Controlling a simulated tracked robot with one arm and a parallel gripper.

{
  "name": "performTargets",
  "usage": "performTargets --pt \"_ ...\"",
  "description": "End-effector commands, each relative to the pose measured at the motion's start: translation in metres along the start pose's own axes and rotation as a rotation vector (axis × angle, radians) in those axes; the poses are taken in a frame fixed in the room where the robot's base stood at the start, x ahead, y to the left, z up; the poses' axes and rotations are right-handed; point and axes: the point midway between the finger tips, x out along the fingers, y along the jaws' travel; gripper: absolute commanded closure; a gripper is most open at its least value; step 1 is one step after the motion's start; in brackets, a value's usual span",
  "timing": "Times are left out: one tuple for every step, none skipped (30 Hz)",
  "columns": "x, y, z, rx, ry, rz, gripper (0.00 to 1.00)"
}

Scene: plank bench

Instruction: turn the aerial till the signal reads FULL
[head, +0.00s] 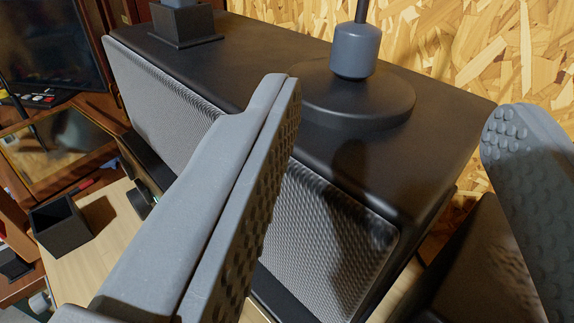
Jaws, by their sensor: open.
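The aerial (355,50) is a grey collar on a round black base, with a thin dark rod rising out of the top of the picture. It stands upright on top of a black box-shaped set (265,60) with a grey mesh front. My gripper (395,110) is open, its two grey studded fingers wide apart. The left finger crosses in front of the set, and the right finger is at the right edge. The aerial's collar shows beyond and between the fingertips, apart from both. The rod's upper part is out of view. No signal reading shows.
A dark square block (182,22) stands on the set's far left top. A small open black box (60,226) sits on the pale wooden bench (110,262) at left. A chipboard wall (440,40) rises close behind the set. A dark screen (50,45) is at upper left.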

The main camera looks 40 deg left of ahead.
Motion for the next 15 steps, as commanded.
performTargets --pt "-0.003 0.000 0.008 0.015 -0.009 -0.016 0.49" --pt "-0.004 -0.001 0.012 0.022 -0.013 -0.026 0.49" --pt "-0.004 -0.002 0.015 0.029 -0.016 -0.036 0.49" --pt "-0.004 -0.002 0.017 0.032 -0.017 -0.041 0.49" --pt "-0.004 -0.003 0.019 0.034 -0.018 -0.044 0.49" --pt "-0.002 -0.003 0.019 0.035 -0.019 -0.047 0.49" --pt "0.000 -0.003 0.020 0.036 -0.019 -0.048 0.49" --pt "0.003 -0.003 0.020 0.035 -0.019 -0.047 0.49" --pt "0.007 -0.003 0.019 0.034 -0.019 -0.046 0.49" --pt "0.011 -0.003 0.019 0.034 -0.019 -0.046 0.49" --pt "0.016 -0.004 0.019 0.034 -0.019 -0.046 0.49" --pt "0.023 -0.004 0.019 0.033 -0.019 -0.046 0.49" --pt "0.028 -0.005 0.019 0.033 -0.019 -0.046 0.49" --pt "0.033 -0.005 0.019 0.033 -0.019 -0.047 0.49" --pt "0.041 -0.006 0.018 0.033 -0.019 -0.048 0.49"
